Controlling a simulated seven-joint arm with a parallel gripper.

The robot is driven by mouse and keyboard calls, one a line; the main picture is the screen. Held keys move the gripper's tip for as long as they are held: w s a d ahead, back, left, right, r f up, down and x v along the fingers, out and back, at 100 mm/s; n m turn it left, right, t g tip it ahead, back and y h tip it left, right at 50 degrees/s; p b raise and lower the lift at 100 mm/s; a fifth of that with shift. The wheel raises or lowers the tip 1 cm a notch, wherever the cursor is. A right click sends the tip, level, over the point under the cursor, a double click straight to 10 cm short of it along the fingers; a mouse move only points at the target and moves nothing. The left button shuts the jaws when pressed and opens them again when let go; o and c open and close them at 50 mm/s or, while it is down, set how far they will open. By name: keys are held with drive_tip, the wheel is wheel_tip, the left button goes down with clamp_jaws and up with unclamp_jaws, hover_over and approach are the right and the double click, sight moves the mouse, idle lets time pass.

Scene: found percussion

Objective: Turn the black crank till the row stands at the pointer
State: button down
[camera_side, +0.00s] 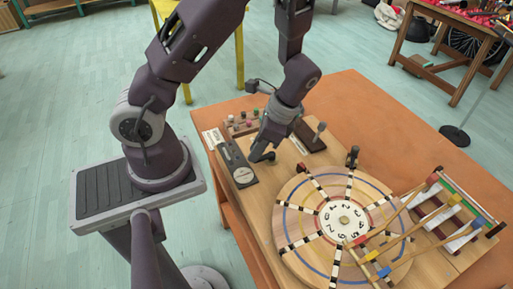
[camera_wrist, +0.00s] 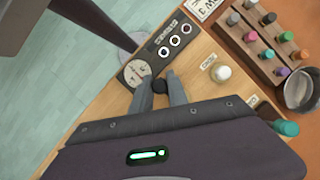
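The black knob of the crank (camera_wrist: 158,86) shows in the wrist view between my two fingertips. My gripper (camera_side: 264,155) points down at the near end of the dark control panel (camera_side: 236,163) in the side view. Its fingers (camera_wrist: 160,90) stand apart on either side of the knob; whether they press on it is unclear. The crank's arm is largely hidden. A round wooden wheel (camera_side: 300,200) lies flat on the table, with numbers around its white centre (camera_side: 330,216) and rows of black and white blocks running outward. I cannot make out the pointer for certain.
The panel has a white dial (camera_wrist: 136,72). A pale knob (camera_wrist: 221,72) stands right of my fingers. A rack of coloured pegs (camera_wrist: 262,40) and a metal bowl (camera_wrist: 300,92) lie further right. A frame with mallets (camera_side: 450,215) overhangs the wheel's right side.

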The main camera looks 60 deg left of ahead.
drive_tip(key=shift+d+n, duration=0.1)
drive_tip(key=shift+n, duration=0.2)
drive_tip(key=n, duration=0.1)
drive_tip(key=d+n+h, duration=0.1)
drive_tip(key=n, duration=0.1)
drive_tip(key=d+n+h, duration=0.1)
drive_tip(key=n, duration=0.1)
drive_tip(key=shift+w+g, duration=0.35)
drive_tip(key=shift+g, duration=0.05)
drive_tip(key=n, duration=0.2)
drive_tip(key=w+d+n+h, duration=0.1)
drive_tip(key=n, duration=0.1)
drive_tip(key=n+h, duration=0.1)
drive_tip(key=n, duration=0.1)
drive_tip(key=shift+w+d, duration=0.3)
drive_tip(key=c, duration=1.3)
unclamp_jaws()
drive_tip(key=v, duration=0.7)
